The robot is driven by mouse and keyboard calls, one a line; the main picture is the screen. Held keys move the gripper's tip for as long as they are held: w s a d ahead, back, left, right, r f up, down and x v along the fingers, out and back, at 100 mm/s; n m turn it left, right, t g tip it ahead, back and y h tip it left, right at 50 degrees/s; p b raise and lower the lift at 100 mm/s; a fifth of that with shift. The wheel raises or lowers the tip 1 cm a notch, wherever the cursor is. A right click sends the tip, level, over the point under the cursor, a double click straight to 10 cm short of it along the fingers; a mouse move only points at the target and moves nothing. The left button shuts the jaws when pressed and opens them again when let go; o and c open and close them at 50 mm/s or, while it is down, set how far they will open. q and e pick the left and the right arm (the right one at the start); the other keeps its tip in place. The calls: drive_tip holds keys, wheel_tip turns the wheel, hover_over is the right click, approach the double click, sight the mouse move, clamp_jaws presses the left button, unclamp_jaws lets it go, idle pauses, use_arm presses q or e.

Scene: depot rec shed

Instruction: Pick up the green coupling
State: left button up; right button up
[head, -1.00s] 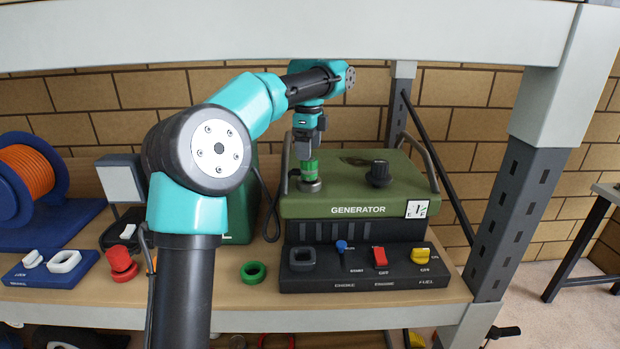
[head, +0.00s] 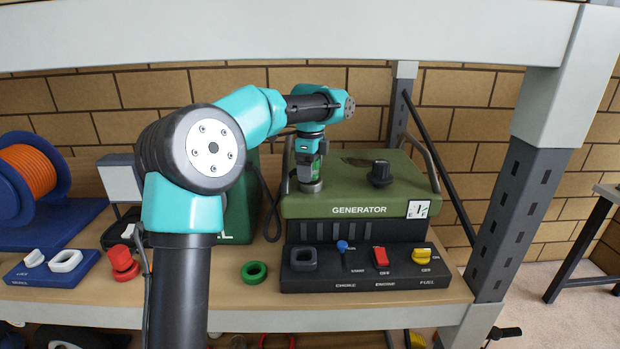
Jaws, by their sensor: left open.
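The green coupling (head: 315,172) stands on a round grey fitting (head: 311,186) on the top left of the green generator (head: 357,205). Only slivers of it show, because my gripper covers most of it. My left gripper (head: 309,175) points straight down over it, open, with its fingers low around the coupling. I cannot tell whether the fingers touch it. My right gripper is not in view.
A green ring (head: 254,273) lies on the wooden shelf, left of the black control panel (head: 345,284). A black knob (head: 380,173) and a side handle (head: 420,160) rise from the generator. Red caps (head: 123,262) and a blue cable reel (head: 38,205) are at left.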

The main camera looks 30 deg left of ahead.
use_arm(q)
drive_tip(key=shift+f, duration=0.6)
drive_tip(key=shift+c, duration=0.4)
drive_tip(key=c, duration=0.9)
